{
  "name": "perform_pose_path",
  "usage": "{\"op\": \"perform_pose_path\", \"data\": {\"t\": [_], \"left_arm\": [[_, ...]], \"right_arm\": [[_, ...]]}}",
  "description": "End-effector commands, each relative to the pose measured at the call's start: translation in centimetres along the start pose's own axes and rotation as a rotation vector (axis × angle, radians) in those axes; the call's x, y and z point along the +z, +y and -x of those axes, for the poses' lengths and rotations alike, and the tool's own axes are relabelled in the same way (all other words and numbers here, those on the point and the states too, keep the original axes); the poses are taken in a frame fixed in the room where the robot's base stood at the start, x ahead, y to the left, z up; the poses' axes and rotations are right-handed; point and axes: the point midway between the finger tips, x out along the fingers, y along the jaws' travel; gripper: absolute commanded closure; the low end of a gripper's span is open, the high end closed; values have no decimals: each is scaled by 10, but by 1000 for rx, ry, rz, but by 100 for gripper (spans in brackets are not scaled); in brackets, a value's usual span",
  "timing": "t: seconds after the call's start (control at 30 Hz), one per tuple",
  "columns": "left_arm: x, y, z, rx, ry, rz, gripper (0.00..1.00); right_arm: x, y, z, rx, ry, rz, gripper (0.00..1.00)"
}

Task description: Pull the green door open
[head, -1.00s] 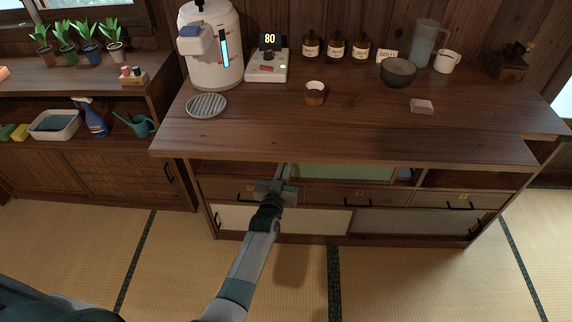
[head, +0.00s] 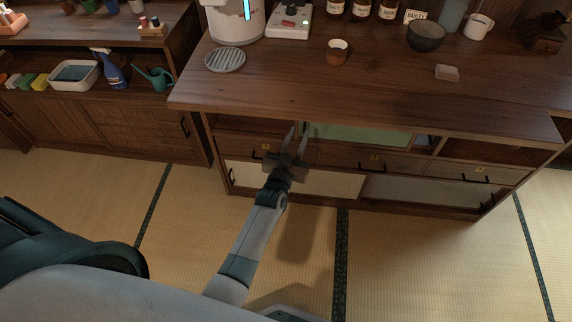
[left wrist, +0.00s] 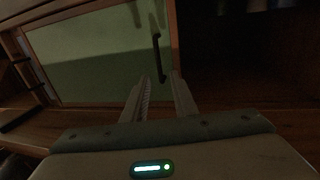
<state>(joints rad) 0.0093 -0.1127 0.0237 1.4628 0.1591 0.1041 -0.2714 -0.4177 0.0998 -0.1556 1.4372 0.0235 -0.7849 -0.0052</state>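The green door (head: 365,137) is a pale green panel in a wooden frame, set in the upper row of the cabinet below the counter top. In the left wrist view the green door (left wrist: 95,65) looks closed, with a dark vertical bar handle (left wrist: 157,57) near its right edge. My left gripper (head: 298,130) is at the door's left end in the head view. My right gripper is not in view.
A dark open compartment (left wrist: 225,60) lies beside the door. Drawers with dark handles (head: 375,160) and pale lower panels (head: 320,182) are below. The counter top (head: 380,100) overhangs, carrying a cup (head: 337,55) and a bowl (head: 426,38). Tatami floor is clear in front.

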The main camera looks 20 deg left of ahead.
Motion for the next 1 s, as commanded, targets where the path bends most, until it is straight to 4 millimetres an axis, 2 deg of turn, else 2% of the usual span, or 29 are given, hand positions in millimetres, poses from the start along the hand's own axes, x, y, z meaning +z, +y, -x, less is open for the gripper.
{"op": "perform_pose_path", "data": {"t": [0.1,0.5,0.73,1.0], "left_arm": [[1,0,24,0,-2,0,74],[1,0,95,0,-2,0,74],[1,0,116,0,-1,1,74],[0,0,119,0,-1,1,74]], "right_arm": [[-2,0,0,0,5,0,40],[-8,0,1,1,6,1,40],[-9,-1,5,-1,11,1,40],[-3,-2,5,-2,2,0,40]]}}
